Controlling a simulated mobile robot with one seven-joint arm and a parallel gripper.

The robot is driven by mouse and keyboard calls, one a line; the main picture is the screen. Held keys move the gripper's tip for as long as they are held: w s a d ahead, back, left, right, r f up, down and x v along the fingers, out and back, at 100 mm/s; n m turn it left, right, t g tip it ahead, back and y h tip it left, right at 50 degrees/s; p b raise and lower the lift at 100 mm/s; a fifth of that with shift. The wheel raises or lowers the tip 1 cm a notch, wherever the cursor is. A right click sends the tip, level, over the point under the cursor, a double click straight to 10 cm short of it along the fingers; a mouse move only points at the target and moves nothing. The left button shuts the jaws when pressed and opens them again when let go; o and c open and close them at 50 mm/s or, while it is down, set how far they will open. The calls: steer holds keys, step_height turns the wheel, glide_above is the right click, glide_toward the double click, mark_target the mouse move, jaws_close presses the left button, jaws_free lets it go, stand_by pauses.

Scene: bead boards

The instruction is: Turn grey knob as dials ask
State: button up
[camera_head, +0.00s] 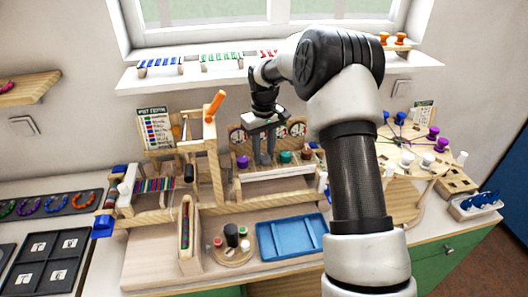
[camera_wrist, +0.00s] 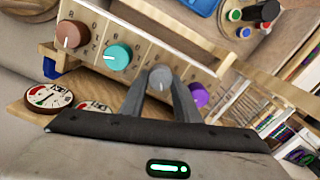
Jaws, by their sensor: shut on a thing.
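The grey knob (camera_wrist: 160,77) is on a wooden panel in a row with a brown knob (camera_wrist: 71,34), a teal knob (camera_wrist: 117,56) and a purple knob (camera_wrist: 199,95). My gripper (camera_wrist: 161,88) is shut on the grey knob, a finger on each side. In the head view my gripper (camera_head: 264,158) reaches down between the purple knob (camera_head: 243,162) and the teal knob (camera_head: 286,156), hiding the grey knob. Round dials stand behind the row, including a left dial (camera_head: 238,135) and a right dial (camera_head: 297,129). Two dials (camera_wrist: 47,97) show in the wrist view; their readings are too small to tell.
A wooden frame with an orange-ended bar (camera_head: 215,106) stands close left of my gripper. A blue tray (camera_head: 291,238) lies in front of the knob panel. A window shelf (camera_head: 140,80) is behind. My arm covers the area right of the knobs.

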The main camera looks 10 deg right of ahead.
mark_target(264, 155)
steer(key=shift+r, duration=0.1)
stand_by(0.3)
steer(key=o, duration=1.1)
steer(key=shift+c, duration=0.2)
step_height(264, 155, up, 17)
steer(key=shift+r, duration=0.15)
